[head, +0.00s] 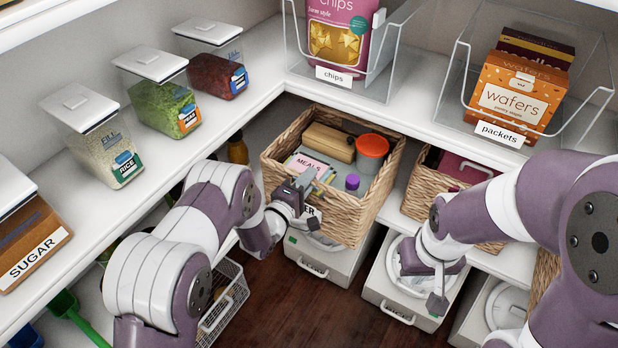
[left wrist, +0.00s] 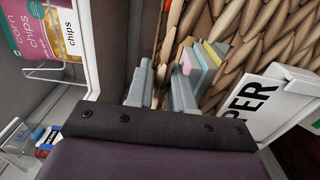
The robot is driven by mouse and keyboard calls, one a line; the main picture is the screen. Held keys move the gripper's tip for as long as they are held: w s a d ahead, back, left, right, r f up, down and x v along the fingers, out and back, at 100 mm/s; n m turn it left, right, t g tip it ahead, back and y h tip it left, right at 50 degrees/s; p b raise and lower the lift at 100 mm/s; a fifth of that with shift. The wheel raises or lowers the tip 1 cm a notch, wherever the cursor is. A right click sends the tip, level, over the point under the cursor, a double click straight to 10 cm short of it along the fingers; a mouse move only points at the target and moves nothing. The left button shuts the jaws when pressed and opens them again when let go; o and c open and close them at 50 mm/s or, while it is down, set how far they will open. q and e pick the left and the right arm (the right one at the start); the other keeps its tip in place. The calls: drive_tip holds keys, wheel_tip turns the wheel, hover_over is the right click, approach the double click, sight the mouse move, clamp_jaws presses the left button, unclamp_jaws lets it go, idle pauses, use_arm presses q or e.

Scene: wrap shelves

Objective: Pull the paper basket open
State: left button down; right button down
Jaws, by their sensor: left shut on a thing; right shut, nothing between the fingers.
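The paper basket (head: 345,216) is a woven wicker basket below the shelf, and it sticks out past the shelf edge at the centre of the head view. Its white label, partly hidden by my gripper, reads "PER" in the left wrist view (left wrist: 255,105). My left gripper (head: 302,184) is shut on the basket's front rim, beside the label; its fingers also show in the left wrist view (left wrist: 163,90). My right gripper (head: 438,293) is shut and empty, low over a white bin, apart from the basket.
The basket holds a wooden-looking box (head: 328,142), an orange-red tub (head: 372,148), papers and a purple-capped bottle (head: 352,183). Another wicker basket (head: 425,190) stands to the right. White bins (head: 325,262) stand below. The dark wooden floor (head: 330,318) in front is clear.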

use_arm(q)
drive_tip(key=c, duration=1.1)
unclamp_jaws()
drive_tip(key=p+v, duration=0.2)
drive_tip(key=v, duration=1)
drive_tip(key=shift+s+a, duration=0.2)
drive_tip(key=shift+s, duration=0.1)
